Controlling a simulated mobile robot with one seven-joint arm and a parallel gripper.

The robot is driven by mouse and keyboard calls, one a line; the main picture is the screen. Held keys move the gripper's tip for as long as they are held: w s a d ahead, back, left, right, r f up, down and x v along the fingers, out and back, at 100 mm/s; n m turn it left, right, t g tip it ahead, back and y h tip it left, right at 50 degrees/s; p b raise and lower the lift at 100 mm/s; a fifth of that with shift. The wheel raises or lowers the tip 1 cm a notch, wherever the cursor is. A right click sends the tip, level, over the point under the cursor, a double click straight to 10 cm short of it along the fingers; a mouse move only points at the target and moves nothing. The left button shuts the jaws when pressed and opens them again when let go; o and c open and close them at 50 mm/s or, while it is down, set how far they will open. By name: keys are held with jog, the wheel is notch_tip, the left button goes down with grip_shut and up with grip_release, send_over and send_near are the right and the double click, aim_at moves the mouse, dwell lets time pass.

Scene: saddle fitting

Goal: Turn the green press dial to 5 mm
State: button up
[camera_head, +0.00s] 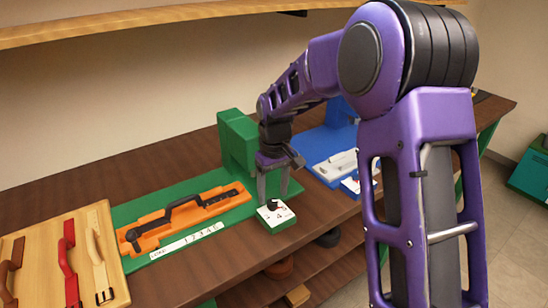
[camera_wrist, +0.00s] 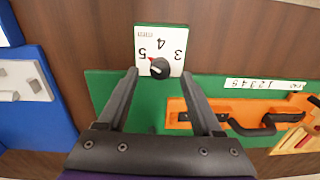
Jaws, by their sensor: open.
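The press dial is a black knob (camera_wrist: 159,67) on a white plate (camera_wrist: 142,37) marked 3, 4 and 5. A red mark on the knob points toward the 5 side in the wrist view; whether it lines up exactly is hard to tell. In the head view the dial plate (camera_head: 279,216) sits on a small green block at the front of the green press (camera_head: 237,145). My gripper (camera_wrist: 160,73) is open, pointing down, with one fingertip to each side of the knob. It also shows in the head view (camera_head: 273,195). Contact with the knob is not visible.
An orange fixture (camera_head: 220,204) holding a black part lies on the green base, beside a numbered white strip (camera_head: 187,243). A wooden board (camera_head: 110,225) with red and tan handled pieces is at left. A blue station (camera_head: 322,145) with white parts stands at right.

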aim_at(275, 200)
notch_tip(275, 200, up, 15)
jog(key=p, duration=0.1)
jog(key=shift+d, duration=0.15)
jog(key=shift+w+d, duration=0.1)
jog(key=shift+w, duration=0.05)
